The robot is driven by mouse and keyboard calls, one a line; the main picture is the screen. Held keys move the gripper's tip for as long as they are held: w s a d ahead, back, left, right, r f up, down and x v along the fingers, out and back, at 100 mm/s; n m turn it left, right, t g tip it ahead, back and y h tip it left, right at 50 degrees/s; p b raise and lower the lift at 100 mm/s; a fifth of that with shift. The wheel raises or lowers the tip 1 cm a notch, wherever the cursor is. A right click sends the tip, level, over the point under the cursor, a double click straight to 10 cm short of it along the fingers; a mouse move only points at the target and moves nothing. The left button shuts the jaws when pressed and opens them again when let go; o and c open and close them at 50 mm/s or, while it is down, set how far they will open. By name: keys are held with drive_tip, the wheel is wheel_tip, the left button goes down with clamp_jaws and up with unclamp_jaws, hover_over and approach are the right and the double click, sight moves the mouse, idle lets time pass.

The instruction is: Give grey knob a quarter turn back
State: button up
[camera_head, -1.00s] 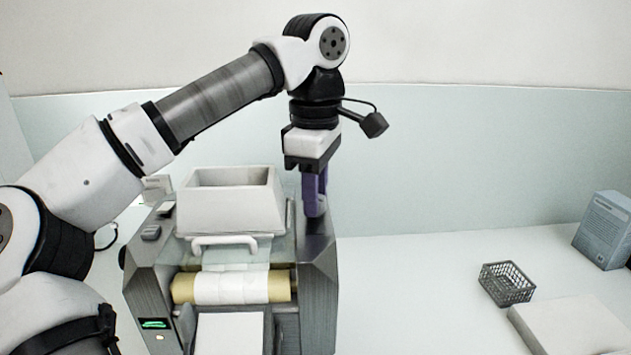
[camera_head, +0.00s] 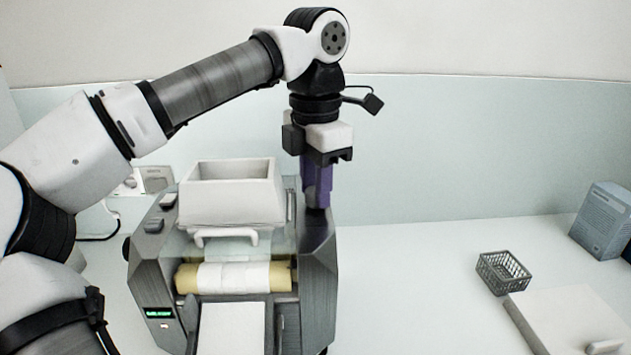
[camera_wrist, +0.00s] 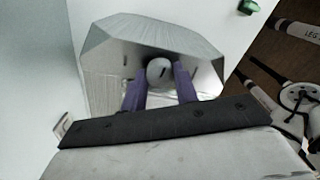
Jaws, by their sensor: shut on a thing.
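The grey knob (camera_wrist: 159,71) is a small round knob on top of the mill's right side, seen in the wrist view between my purple fingers. In the head view it is hidden behind the fingers. My gripper (camera_head: 317,200) points straight down over the mill's right side and is shut on the knob; it also shows in the wrist view (camera_wrist: 160,88). The mill (camera_head: 318,275) is a grey metal machine with a white hopper (camera_head: 230,209) on top and cream rollers (camera_head: 236,277) in front.
A white chute or tray (camera_head: 232,329) lies below the rollers. A small green display (camera_head: 158,313) is on the mill's left front. To the right are a dark wire basket (camera_head: 503,272), a white box (camera_head: 570,325) and a grey-blue box (camera_head: 604,222). The table between is clear.

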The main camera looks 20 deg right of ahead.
drive_tip(key=shift+n, duration=0.5)
drive_tip(key=o, duration=0.7)
wheel_tip(320, 180, up, 14)
drive_tip(key=p, duration=0.6)
drive_tip(key=shift+s+f, duration=0.1)
drive_tip(key=shift+f, duration=0.15)
